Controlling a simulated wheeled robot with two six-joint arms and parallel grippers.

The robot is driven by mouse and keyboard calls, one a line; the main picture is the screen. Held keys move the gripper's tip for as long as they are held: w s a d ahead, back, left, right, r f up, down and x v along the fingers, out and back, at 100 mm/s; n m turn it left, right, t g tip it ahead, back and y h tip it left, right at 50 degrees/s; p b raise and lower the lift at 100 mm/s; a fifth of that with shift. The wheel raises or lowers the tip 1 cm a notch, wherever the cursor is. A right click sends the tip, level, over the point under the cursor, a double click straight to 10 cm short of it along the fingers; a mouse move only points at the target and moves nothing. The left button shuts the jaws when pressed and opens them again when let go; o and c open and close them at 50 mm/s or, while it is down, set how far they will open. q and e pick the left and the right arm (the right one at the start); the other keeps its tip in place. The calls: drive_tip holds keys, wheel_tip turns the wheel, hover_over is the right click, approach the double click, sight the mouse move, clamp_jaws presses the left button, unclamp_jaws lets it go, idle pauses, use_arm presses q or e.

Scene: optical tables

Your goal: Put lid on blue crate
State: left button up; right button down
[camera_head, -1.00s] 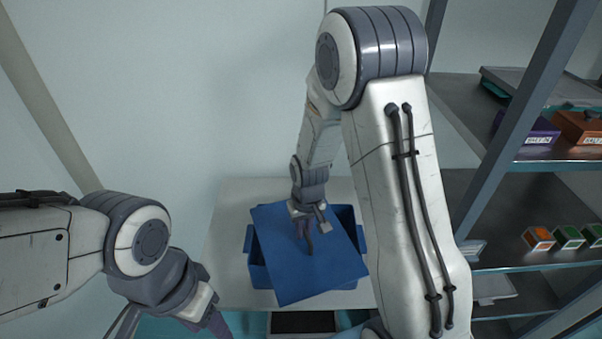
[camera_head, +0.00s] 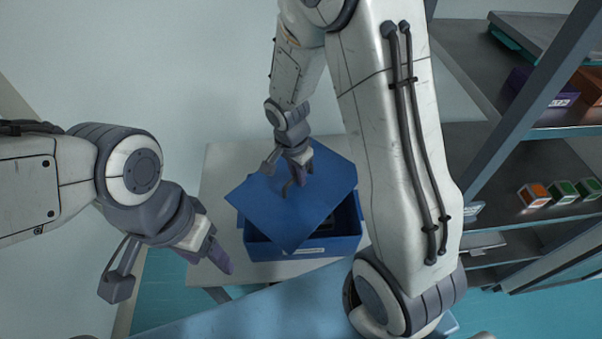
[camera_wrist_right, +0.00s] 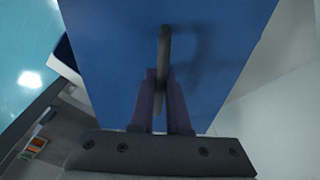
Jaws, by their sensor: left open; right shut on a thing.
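The blue crate (camera_head: 300,245) stands on a pale table in the head view, with a label on its front wall. The flat blue lid (camera_head: 310,205) is over the crate, turned askew, with corners past the crate's left and back sides. Part of the crate's inside shows at the front right. My right gripper (camera_head: 302,178) is shut on the lid's dark handle. In the right wrist view, the purple fingers (camera_wrist_right: 161,105) pinch the handle (camera_wrist_right: 163,60) and the lid (camera_wrist_right: 110,50) fills the middle. My left gripper (camera_head: 215,258) is open, left of the crate and apart from it.
The pale table (camera_head: 215,180) has bare room left of the crate. A dark shelf rack (camera_head: 500,150) stands at the right with small orange (camera_head: 533,195) and green (camera_head: 562,192) boxes. My right arm covers the area right of the crate.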

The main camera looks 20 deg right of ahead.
sight(301, 190)
drive_tip(key=m, duration=0.2)
drive_tip(key=s+r+m, duration=0.1)
drive_tip(key=m, duration=0.1)
drive_tip(key=shift+r+m, duration=0.1)
drive_tip(key=shift+m, duration=0.3)
drive_tip(key=m, duration=0.3)
drive_tip(key=shift+s+r+g+p, duration=0.3)
drive_tip(key=shift+s+g, duration=0.05)
drive_tip(key=shift+g, duration=0.05)
drive_tip(key=shift+s+m, duration=0.1)
drive_tip(key=shift+m, duration=0.4)
drive_tip(key=shift+f+b, duration=1.65)
drive_tip(key=shift+f, duration=0.6)
drive_tip(key=shift+f+b, duration=0.35)
drive_tip(key=shift+b, duration=0.05)
drive_tip(key=shift+f+b, duration=0.8)
drive_tip(key=shift+b, duration=0.45)
drive_tip(key=c, duration=0.8)
unclamp_jaws()
